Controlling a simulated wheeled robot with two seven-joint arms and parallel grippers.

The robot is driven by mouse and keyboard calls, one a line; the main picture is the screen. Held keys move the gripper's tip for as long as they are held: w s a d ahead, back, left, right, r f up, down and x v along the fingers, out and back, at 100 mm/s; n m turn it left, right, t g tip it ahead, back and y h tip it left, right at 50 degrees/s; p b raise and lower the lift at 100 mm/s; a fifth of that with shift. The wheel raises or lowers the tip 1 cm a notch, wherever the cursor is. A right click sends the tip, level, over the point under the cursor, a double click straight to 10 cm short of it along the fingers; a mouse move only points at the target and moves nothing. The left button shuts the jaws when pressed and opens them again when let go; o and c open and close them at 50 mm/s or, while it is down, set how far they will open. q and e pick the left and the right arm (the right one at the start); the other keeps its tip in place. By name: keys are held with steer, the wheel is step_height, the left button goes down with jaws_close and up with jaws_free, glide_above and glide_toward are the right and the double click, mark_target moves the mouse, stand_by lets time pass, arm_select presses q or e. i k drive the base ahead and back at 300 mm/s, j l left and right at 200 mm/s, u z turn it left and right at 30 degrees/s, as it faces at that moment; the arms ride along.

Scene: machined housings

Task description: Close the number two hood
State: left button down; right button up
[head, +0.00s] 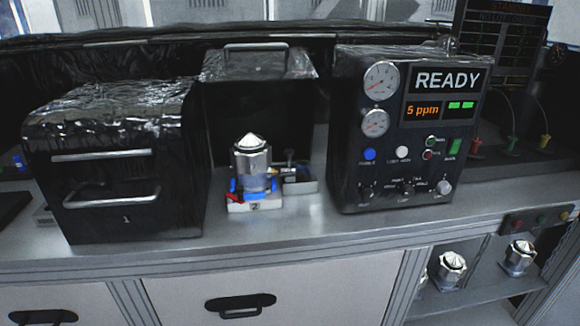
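The number two hood (257,63) is a black box cover with a metal bar handle (255,46) on its upper front edge. It stands raised and open at the back of the bench. In front of it a silver machined housing (252,165) sits upright on a small fixture (255,203) marked 2, with blue and red parts around its base. To the left, the hood marked 1 (120,185) is down, with its handle (112,197) low on its front. Neither of my grippers shows in the head view.
A black instrument box (405,130) reading READY and 5 ppm stands right of the fixture. The grey bench top (300,228) is clear along its front. Silver housings (452,268) stand on a shelf below right. A button box (540,219) sits at the right edge.

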mark_target(268, 91)
steer(key=i+j+z, duration=0.1)
steer(key=i+z, duration=0.15)
steer(key=z, duration=0.15)
steer(key=i+j+z, duration=0.15)
steer(key=z, duration=0.2)
steer(key=i+j, duration=0.05)
